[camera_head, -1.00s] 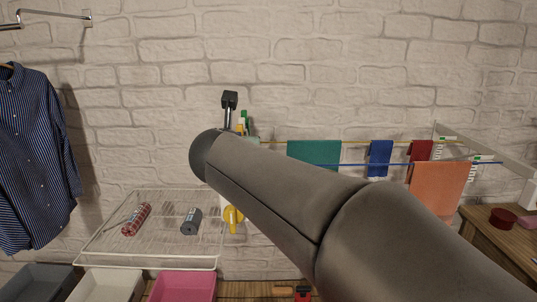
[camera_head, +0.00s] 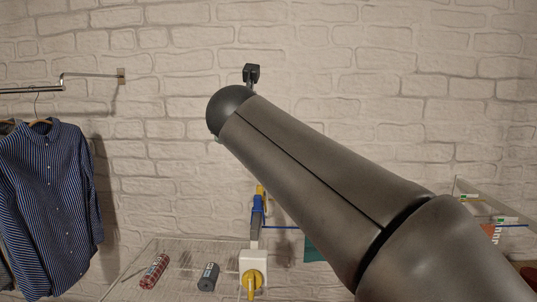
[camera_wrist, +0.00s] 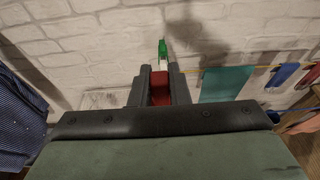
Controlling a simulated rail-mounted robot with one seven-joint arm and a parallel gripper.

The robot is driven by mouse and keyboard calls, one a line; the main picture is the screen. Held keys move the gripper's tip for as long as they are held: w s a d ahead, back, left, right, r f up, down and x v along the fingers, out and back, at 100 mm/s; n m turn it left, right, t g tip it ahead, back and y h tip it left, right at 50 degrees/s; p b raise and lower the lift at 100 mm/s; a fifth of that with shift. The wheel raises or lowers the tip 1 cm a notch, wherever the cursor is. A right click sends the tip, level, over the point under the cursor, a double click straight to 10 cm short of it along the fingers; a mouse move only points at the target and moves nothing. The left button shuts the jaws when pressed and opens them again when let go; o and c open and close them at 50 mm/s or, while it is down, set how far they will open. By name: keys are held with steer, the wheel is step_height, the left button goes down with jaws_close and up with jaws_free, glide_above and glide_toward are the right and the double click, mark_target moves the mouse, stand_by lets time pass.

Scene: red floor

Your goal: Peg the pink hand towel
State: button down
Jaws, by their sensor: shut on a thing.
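My gripper (camera_wrist: 160,88) points away in the wrist view, toward the brick wall. It is shut on a slim green and white piece that looks like a peg (camera_wrist: 163,50), which sticks out past the fingertips. Red shows between the fingers; I cannot tell whether it belongs to them. In the head view my arm hides the gripper. No towel that is clearly pink shows now. A teal towel (camera_wrist: 226,84) hangs from the yellow line right of the gripper; a corner of it shows in the head view (camera_head: 314,250).
A blue towel (camera_wrist: 283,75) hangs further right. The left line mount (camera_head: 253,261) is white with a yellow knob. A wire rack (camera_head: 180,260) holds a red patterned roll (camera_head: 155,271) and a grey roll (camera_head: 208,276). A striped shirt (camera_head: 45,190) hangs at left.

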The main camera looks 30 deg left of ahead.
steer(key=shift+r, duration=0.55)
step_height(320, 180, up, 5)
steer(key=p, duration=0.6)
stand_by(1.2)
